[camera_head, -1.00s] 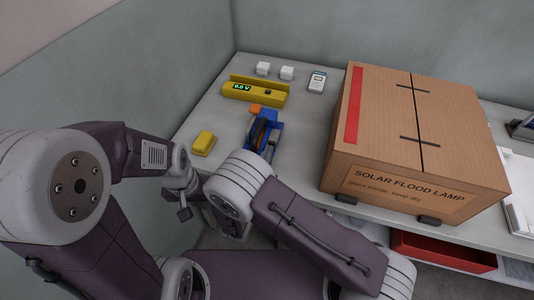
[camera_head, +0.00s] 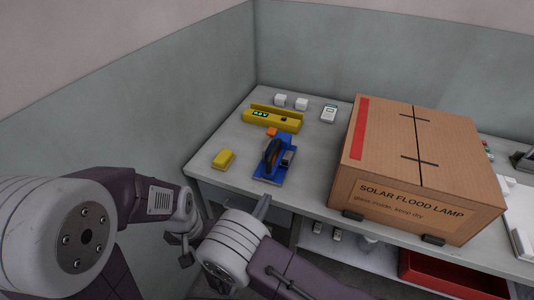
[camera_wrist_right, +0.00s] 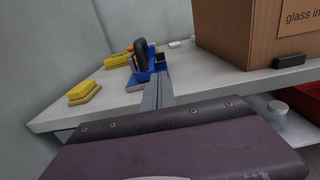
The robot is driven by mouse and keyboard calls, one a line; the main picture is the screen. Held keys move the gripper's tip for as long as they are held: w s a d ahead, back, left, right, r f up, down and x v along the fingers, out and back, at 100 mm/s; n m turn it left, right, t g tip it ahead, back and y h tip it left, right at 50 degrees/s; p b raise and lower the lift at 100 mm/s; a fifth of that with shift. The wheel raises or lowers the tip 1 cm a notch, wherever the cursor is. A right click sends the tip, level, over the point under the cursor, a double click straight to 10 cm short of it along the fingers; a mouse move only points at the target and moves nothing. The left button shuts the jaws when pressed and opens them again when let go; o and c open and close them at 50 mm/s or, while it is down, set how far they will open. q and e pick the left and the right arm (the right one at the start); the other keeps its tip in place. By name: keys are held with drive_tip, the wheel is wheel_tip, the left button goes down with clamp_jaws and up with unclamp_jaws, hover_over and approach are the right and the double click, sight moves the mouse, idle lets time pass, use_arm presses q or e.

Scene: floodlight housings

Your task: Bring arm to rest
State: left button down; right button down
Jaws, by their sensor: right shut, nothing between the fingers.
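My right gripper (camera_head: 262,207) shows at the front edge of the grey table (camera_head: 222,140), its grey fingers together with nothing between them. In the right wrist view the closed fingers (camera_wrist_right: 158,92) point toward a blue fixture with a dark round part (camera_wrist_right: 142,60), apparently short of it. My left arm comes in from the left and hangs beside the table's left front corner. Its gripper end (camera_head: 187,255) is small and partly hidden, so its jaws cannot be made out.
A large carton (camera_head: 415,165) marked solar flood lamp stands on the right. The blue fixture (camera_head: 273,160), a yellow block (camera_head: 223,159), a yellow meter (camera_head: 273,118) and two white cubes sit left. A red bin (camera_head: 450,275) is below.

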drive_tip(key=s+d+m+g+h, duration=0.3)
drive_tip(key=d+m+g, duration=0.3)
drive_tip(key=d, duration=0.4)
drive_tip(key=s+d+m+g+h, duration=0.25)
drive_tip(key=d+m+g, duration=0.35)
drive_tip(key=d, duration=0.4)
drive_tip(key=s+d+f+m+g+y, duration=0.25)
drive_tip(key=s+m+g+y, duration=0.5)
drive_tip(key=s+m, duration=0.4)
wheel_tip(320, 180, up, 14)
drive_tip(key=w+a+m+t+y+p, duration=0.3)
drive_tip(key=m+p, duration=0.5)
drive_tip(key=p, duration=0.4)
drive_tip(key=shift+t+y, duration=0.45)
drive_tip(key=shift+y, duration=0.35)
